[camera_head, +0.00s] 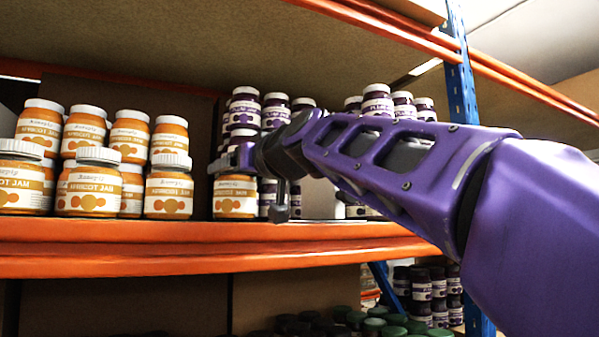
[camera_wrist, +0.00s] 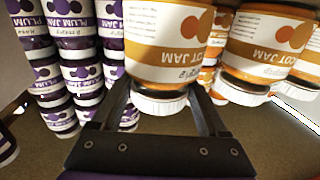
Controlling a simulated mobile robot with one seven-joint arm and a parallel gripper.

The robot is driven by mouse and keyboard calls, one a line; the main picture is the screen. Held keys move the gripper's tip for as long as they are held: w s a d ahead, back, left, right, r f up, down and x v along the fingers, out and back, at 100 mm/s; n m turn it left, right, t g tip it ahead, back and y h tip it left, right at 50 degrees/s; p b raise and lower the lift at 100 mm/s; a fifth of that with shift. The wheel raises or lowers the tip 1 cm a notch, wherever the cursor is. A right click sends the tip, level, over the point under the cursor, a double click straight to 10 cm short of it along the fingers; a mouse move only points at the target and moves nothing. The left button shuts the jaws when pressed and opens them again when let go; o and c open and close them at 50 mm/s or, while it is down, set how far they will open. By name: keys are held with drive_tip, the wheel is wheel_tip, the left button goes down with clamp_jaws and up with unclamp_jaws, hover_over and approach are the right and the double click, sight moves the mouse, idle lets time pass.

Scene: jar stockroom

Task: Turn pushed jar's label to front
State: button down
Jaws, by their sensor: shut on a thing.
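The jar in my grip is an apricot jam jar (camera_head: 235,199) with a white lid and orange contents, upright at the front of the middle shelf. Its label shows toward the head view, with lettering partly hidden by my gripper (camera_head: 232,163). The wrist view is upside down; there the same jar (camera_wrist: 170,55) shows "COT JAM" and orange circles, with part of the label out of sight. My gripper (camera_wrist: 163,98) is shut on this jar, its fingers on both sides near the lid.
Apricot jars (camera_head: 88,185) stand in rows to the left; a neighbouring one (camera_wrist: 268,50) is close in the wrist view. Stacked plum jam jars (camera_head: 276,112) stand behind and right. An orange shelf beam (camera_head: 150,250) runs in front, and a blue upright (camera_head: 461,75) stands right.

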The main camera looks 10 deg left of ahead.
drive_tip(key=shift+f+b, duration=0.15)
drive_tip(key=shift+b, duration=0.25)
idle(0.4)
unclamp_jaws()
drive_tip(key=shift+f, duration=0.1)
wheel_tip(320, 180, up, 10)
drive_tip(key=p, duration=0.4)
drive_tip(key=shift+p, duration=0.4)
